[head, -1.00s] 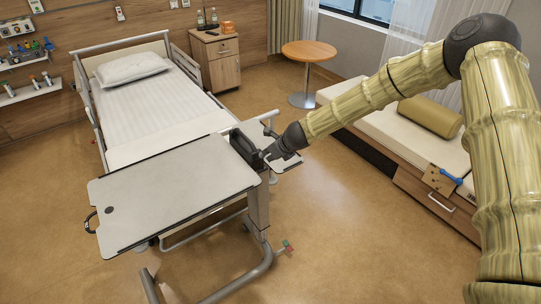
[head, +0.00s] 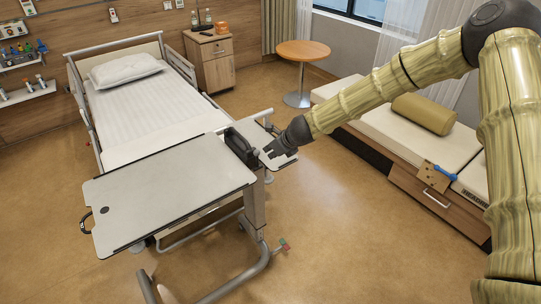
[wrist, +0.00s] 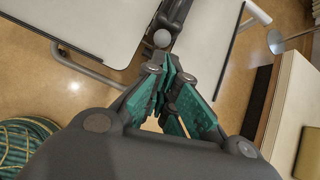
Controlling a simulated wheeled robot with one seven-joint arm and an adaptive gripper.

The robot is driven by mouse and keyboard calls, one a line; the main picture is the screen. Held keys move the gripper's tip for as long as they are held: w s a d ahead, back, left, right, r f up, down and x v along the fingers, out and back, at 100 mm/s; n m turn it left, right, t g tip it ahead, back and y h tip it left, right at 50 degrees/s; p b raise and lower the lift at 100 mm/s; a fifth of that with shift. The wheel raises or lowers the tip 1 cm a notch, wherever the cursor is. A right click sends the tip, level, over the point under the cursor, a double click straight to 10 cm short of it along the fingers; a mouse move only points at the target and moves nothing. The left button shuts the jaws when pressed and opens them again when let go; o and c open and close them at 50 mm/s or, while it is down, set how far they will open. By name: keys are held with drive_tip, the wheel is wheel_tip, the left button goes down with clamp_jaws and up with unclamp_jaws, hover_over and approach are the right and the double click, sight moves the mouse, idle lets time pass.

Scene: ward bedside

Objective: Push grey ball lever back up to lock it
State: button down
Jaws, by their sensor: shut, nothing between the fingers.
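The overbed table has a large grey-white top (head: 165,190) and a small side top (head: 279,162). A dark bracket (head: 238,146) stands between them. The grey ball (wrist: 162,38) of the lever shows in the wrist view, beside the dark bracket (wrist: 176,12). In the head view, I cannot clearly make the ball out near my gripper (head: 266,152). In the wrist view, my gripper (wrist: 172,62) is shut and empty, with green finger pads. Its tips are just short of the ball in the picture; I cannot tell whether they touch it.
The bed (head: 160,105) is behind the table. A bench (head: 400,135) with a bolster (head: 423,114) stands to the right, with a small board and blue handle (head: 441,171) on its edge. Open floor (head: 350,240) lies between table and bench.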

wheel_tip(320, 180, up, 8)
drive_tip(key=d+b, duration=0.1)
idle(0.5)
drive_tip(key=s+d+f+n+g+h+b, duration=0.1)
drive_tip(key=s+d+f+n, duration=0.25)
drive_tip(key=s+f, duration=0.5)
drive_tip(key=s+d+f+n+g+h, duration=0.1)
drive_tip(key=s+d+f+n+h, duration=0.2)
drive_tip(key=s+f, duration=0.55)
drive_tip(key=s+d+f+n+g+b, duration=0.1)
drive_tip(key=s+d+f+n+g, duration=0.15)
drive_tip(key=s+f+n, duration=0.6)
drive_tip(key=s+d+f+n, duration=0.2)
drive_tip(key=s+f+n, duration=0.2)
drive_tip(key=s, duration=0.5)
drive_tip(key=s+d+f+n+g+b, duration=0.1)
drive_tip(key=s+d+f+n, duration=0.1)
drive_tip(key=s, duration=0.8)
drive_tip(key=s+d+f+n+g, duration=0.1)
drive_tip(key=s+f+n, duration=0.4)
drive_tip(key=s, duration=0.5)
drive_tip(key=shift+d+f+n+h+b, duration=0.35)
drive_tip(key=shift+d+f, duration=0.25)
drive_tip(key=shift+d, duration=0.3)
